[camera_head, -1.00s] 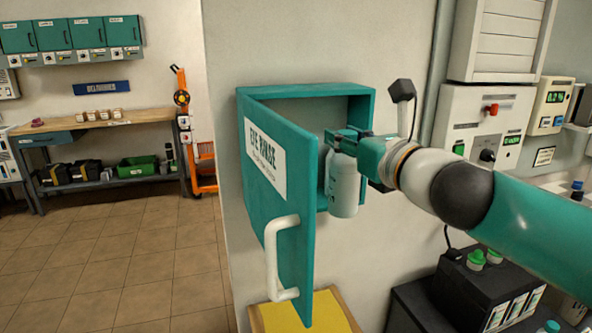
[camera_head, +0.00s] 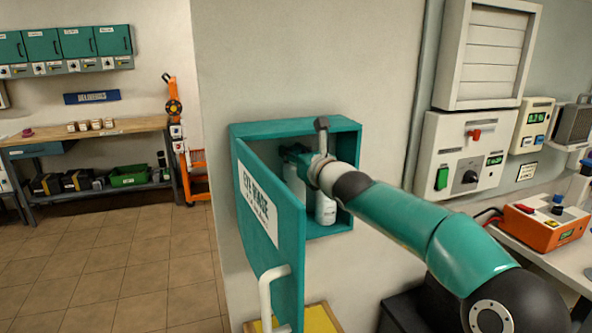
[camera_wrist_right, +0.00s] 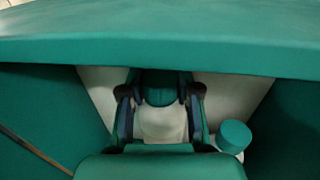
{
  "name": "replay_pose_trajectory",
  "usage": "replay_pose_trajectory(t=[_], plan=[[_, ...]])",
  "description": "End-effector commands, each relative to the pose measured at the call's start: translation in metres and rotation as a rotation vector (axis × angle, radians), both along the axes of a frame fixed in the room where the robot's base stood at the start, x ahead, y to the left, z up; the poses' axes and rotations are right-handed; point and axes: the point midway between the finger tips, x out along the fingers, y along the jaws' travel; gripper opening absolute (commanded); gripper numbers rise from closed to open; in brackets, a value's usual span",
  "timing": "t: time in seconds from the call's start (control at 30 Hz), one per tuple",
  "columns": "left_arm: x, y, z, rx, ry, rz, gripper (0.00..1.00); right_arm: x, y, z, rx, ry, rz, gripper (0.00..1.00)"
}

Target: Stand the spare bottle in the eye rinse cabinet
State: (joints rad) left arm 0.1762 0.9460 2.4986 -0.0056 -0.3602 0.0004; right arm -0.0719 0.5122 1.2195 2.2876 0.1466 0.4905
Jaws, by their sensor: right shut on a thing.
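The teal eye rinse cabinet (camera_head: 345,126) hangs on the wall, and its labelled door (camera_head: 272,225) stands open on the left. My right gripper (camera_head: 294,157) is inside the opening, shut on the spare bottle (camera_head: 292,178), a white bottle held upright. The door edge and my gripper hide much of it; whether its base touches the cabinet floor cannot be seen. In the right wrist view its teal cap and white body (camera_wrist_right: 162,122) sit between the fingers (camera_wrist_right: 160,105). A second white bottle (camera_head: 325,211) stands to its right in the cabinet; its teal cap (camera_wrist_right: 233,135) shows in the wrist view.
The door's white handle (camera_head: 266,300) sticks out at the front. The cabinet's top panel (camera_wrist_right: 160,45) spans the wrist view. A yellow-topped object (camera_head: 308,320) lies below. A wall control box (camera_head: 462,155) and an orange device (camera_head: 545,226) are at right.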

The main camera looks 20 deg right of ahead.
Motion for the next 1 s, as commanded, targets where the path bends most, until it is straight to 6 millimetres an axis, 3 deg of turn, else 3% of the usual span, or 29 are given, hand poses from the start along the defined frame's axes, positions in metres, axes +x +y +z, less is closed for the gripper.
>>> replay_pose_trajectory(t=[0.03, 0.27, 0.47, 0.57, 0.77, 0.8, 0.93, 1.0], plan=[[-0.001, 0.0, -0.011, 0.0, 0.002, 0.0, 0.4, 0.0, 0.0, -0.012, 0.001, -0.001, 0.0, 0.0], [0.0, 0.0, -0.018, 0.0, 0.001, 0.001, 0.4, -0.001, 0.0, -0.025, 0.001, -0.001, 0.0, 0.0], [0.0, 0.0, -0.031, 0.0, 0.001, 0.0, 0.4, -0.001, -0.001, -0.052, 0.001, 0.0, -0.001, 0.0], [-0.001, 0.0, -0.022, 0.0, 0.001, 0.0, 0.4, 0.003, 0.0, -0.055, 0.001, 0.0, -0.001, 0.0], [0.0, 0.0, -0.023, 0.0, 0.001, 0.0, 0.4, 0.004, 0.0, -0.059, 0.0, 0.0, -0.001, 0.0], [0.0, 0.0, -0.024, 0.0, 0.001, 0.0, 0.4, 0.004, 0.0, -0.06, -0.001, 0.003, -0.001, 0.34], [0.0, 0.0, -0.024, 0.0, 0.001, 0.0, 0.4, 0.004, 0.0, -0.06, -0.001, 0.003, -0.001, 0.56], [0.0, 0.0, -0.024, 0.0, 0.001, 0.0, 0.4, 0.003, -0.001, -0.06, -0.001, 0.003, -0.001, 0.57]])
